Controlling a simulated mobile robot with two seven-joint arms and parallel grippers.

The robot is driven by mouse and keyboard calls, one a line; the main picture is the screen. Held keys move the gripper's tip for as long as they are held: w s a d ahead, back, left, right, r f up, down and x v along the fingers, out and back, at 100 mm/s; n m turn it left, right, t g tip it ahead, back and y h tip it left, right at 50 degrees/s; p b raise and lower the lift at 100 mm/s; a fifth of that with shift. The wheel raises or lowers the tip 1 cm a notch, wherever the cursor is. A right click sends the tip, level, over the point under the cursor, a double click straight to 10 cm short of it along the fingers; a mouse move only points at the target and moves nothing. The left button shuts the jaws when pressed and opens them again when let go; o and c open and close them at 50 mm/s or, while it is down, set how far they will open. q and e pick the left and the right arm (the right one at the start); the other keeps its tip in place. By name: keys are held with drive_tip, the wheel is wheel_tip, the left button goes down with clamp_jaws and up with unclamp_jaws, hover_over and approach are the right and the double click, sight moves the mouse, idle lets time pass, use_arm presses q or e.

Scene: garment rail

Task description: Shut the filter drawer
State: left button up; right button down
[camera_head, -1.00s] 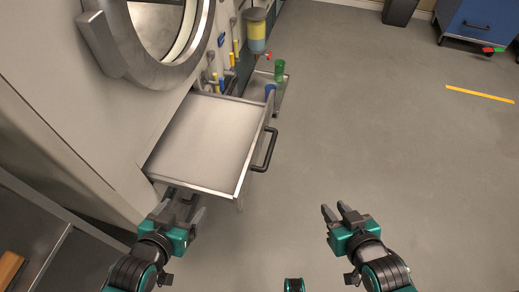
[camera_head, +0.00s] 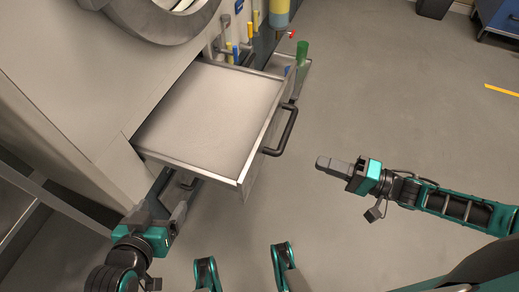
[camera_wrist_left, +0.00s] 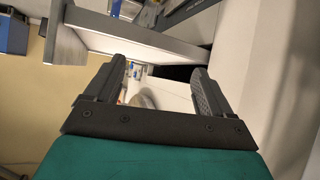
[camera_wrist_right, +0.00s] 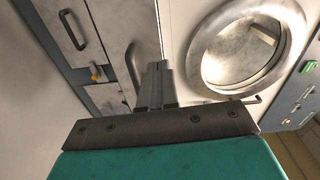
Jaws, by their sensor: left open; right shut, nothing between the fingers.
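The filter drawer (camera_head: 205,115) is pulled out of the machine's front, below the round door, and looks empty inside. Its dark bar handle (camera_head: 284,131) is on the front panel, facing right in the head view. My right gripper (camera_head: 322,162) is shut and empty, a little to the right of the handle and apart from it. In the right wrist view the handle (camera_wrist_right: 132,68) shows just left of the shut fingers (camera_wrist_right: 156,72). My left gripper (camera_head: 168,200) is open and empty, below the drawer's near left corner. The left wrist view shows the drawer's edge (camera_wrist_left: 140,35) beyond its open fingers.
The machine's round door (camera_head: 165,15) is above the drawer. A metal shelf frame (camera_head: 20,215) stands at lower left.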

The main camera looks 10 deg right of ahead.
drive_tip(key=b, duration=0.3)
approach(260, 143)
drive_tip(key=x, duration=0.6)
drive_tip(key=shift+f, duration=0.1)
drive_tip(key=shift+w+a, duration=0.25)
use_arm(q)
drive_tip(key=shift+d+f, duration=0.35)
drive_tip(key=shift+f, duration=0.35)
use_arm(e)
drive_tip(key=shift+g, duration=0.3)
use_arm(q)
drive_tip(key=shift+w+r, duration=0.1)
drive_tip(key=shift+w, duration=0.05)
